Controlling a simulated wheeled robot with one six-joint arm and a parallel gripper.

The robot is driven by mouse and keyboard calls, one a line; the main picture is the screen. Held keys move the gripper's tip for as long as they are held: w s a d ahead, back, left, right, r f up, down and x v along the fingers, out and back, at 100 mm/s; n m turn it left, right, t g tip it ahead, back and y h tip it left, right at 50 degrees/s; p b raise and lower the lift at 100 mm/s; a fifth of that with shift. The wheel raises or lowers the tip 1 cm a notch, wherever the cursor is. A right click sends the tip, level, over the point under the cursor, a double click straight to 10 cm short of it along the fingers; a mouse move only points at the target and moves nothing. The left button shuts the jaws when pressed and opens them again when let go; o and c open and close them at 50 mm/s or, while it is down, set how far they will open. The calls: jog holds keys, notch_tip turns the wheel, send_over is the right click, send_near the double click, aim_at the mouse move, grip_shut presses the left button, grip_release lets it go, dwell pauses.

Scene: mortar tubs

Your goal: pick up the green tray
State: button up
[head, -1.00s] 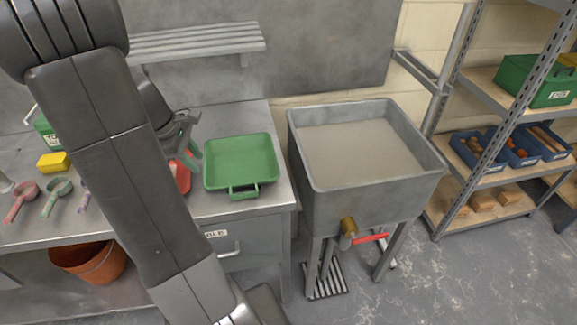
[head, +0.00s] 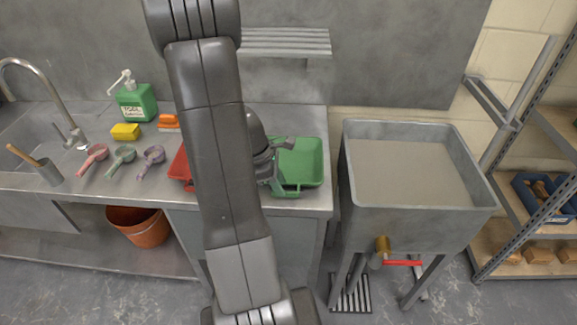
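The green tray (head: 305,162) lies on the metal worktop near its right end, with its handle at the front. My gripper (head: 281,163) is at the tray's left side, overlapping its left edge in the head view.
A red tray (head: 180,168) lies left of the green one, partly behind my arm. Scoops (head: 122,156), a sponge (head: 125,131) and a soap bottle (head: 137,103) stand further left. A grey tub (head: 415,215) stands right of the worktop.

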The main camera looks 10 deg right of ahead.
jog(key=x, duration=0.4)
jog(key=shift+s+d+f, duration=0.15)
jog(key=shift+s, duration=0.1)
grip_shut()
